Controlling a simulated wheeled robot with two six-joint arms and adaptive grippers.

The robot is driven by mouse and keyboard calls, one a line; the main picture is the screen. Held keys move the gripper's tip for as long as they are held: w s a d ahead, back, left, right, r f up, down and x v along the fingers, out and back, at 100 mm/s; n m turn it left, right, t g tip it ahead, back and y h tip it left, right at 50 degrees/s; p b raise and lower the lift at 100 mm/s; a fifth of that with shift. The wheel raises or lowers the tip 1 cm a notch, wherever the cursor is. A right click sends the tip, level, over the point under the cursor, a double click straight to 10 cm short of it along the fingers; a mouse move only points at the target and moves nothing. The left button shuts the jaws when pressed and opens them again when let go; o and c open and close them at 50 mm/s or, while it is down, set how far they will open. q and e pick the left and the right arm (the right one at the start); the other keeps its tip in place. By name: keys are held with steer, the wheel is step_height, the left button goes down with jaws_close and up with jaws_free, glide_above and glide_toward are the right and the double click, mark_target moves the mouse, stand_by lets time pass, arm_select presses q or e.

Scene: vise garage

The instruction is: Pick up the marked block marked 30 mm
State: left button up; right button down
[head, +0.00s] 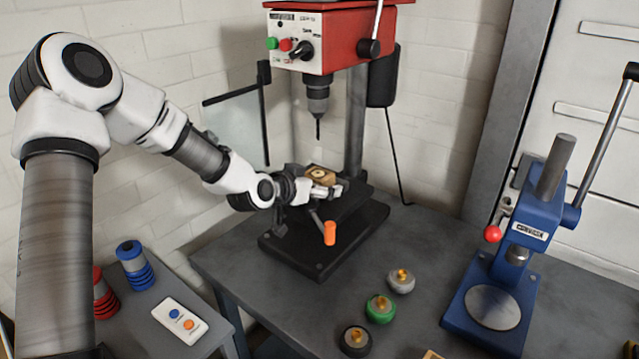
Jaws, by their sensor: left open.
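A small wooden block (321,174) with a pale round mark on top sits at the drill press vise, below the drill bit. The writing on it is too small to read. My left gripper (339,189) reaches in from the left and is open, right at the near side of the block. The gripper hides the block's lower near part, and I cannot tell whether the fingers touch it. My right gripper is out of the picture.
The red drill press (330,38) stands above, its bit (318,128) over the block. An orange-handled lever (330,233) sticks out in front. Three round knobs, grey (401,281), green (380,308) and black (355,341), stand on the table. A blue arbor press (513,262) stands right.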

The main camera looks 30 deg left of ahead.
arm_select(q)
steer(key=shift+s+r, duration=0.15)
steer(key=shift+s, duration=0.05)
steer(key=shift+c, duration=1.4)
steer(key=c, duration=1)
